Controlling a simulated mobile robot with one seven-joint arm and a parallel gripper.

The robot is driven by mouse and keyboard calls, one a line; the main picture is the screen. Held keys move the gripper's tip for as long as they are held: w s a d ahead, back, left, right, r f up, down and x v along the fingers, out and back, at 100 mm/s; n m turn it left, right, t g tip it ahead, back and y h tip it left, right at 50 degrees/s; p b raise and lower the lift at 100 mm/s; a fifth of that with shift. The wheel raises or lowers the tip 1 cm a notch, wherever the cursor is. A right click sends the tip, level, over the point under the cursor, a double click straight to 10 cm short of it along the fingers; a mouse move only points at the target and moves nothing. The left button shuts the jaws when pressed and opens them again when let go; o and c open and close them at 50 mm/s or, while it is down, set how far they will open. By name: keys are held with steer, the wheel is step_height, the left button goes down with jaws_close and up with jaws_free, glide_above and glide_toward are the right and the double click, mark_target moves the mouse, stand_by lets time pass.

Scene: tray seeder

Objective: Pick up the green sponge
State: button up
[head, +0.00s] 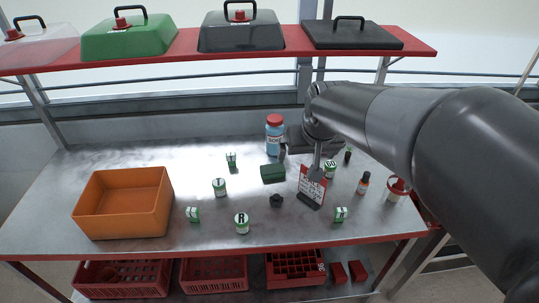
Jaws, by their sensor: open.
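The green sponge (272,172) is a small dark green block lying flat on the metal table, a little right of the table's middle. My gripper (300,161) is above the table, just right of the sponge in the picture. It is open, with nothing seen between its fingers. A gap shows between it and the sponge. How high it is above the table is hard to tell. The sponge is fully in view.
A blue bottle with a red cap (274,134) stands behind the sponge. A small sign (311,187) and a black knob-like piece (276,201) are in front. Several green-and-white labelled pots, like one (242,223), stand around. An orange bin (157,216) is at left.

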steer(key=w+a+f, duration=0.2)
steer(key=w+f, duration=0.6)
steer(key=w, duration=0.5)
glide_toward(273, 169)
steer(key=shift+n+g, duration=0.4)
steer(key=x, duration=0.4)
steer(key=shift+w+a+f, duration=0.1)
steer(key=shift+w+f, duration=0.05)
steer(key=shift+x, duration=2.7)
steer(key=shift+w, duration=0.2)
steer(key=c, duration=0.8)
